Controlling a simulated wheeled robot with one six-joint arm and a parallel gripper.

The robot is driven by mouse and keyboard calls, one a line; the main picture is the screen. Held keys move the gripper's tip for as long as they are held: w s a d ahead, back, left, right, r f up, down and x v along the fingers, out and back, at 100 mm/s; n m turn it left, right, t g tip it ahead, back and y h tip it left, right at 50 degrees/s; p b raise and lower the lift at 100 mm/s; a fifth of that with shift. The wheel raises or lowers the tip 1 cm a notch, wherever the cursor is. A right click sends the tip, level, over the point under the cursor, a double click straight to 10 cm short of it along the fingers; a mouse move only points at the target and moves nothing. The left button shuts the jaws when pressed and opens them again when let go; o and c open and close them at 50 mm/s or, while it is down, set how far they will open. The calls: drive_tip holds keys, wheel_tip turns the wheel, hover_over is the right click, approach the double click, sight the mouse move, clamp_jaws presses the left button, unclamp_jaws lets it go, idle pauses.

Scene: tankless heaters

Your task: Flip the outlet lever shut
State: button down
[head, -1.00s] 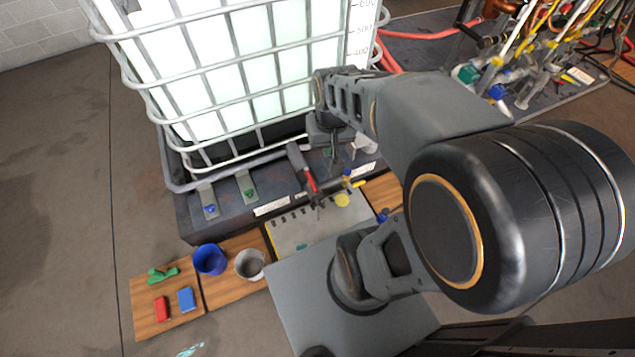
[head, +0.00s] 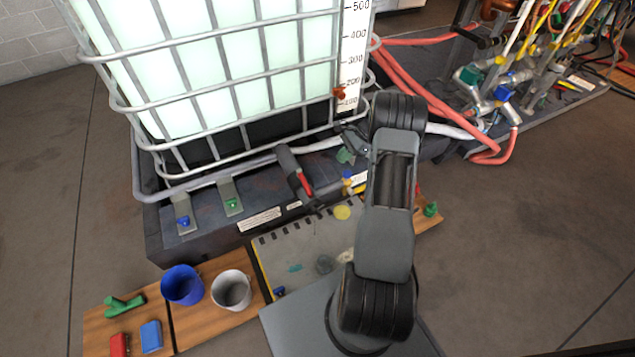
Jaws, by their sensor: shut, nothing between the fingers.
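A dark outlet pipe (head: 289,160) comes out of the lower front of the white caged tank (head: 260,95). A red lever (head: 305,183) lies along it, pointing towards the notched board; I cannot tell its exact valve position. My gripper (head: 350,138) shows small beside the tank's lower right corner, right of the lever and apart from it. It is shut and empty, and partly hidden by my arm.
Blue (head: 182,286) and grey (head: 231,290) cups stand on wooden boards at the front left, near red and blue blocks. A notched board (head: 300,252) lies below the outlet. Red hoses (head: 410,95) and piping fill the right back. Floor at right is clear.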

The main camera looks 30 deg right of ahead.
sight(305, 185)
drive_tip(key=b+x, duration=0.4)
drive_tip(key=x, duration=0.6)
drive_tip(key=shift+s+a+f, duration=0.15)
drive_tip(key=shift+a+f, duration=0.05)
drive_tip(key=shift+f, duration=0.15)
drive_tip(key=shift+a+b, duration=0.35)
drive_tip(key=shift+a, duration=0.7)
drive_tip(key=shift+a+f, duration=0.15)
drive_tip(key=shift+a, duration=0.6)
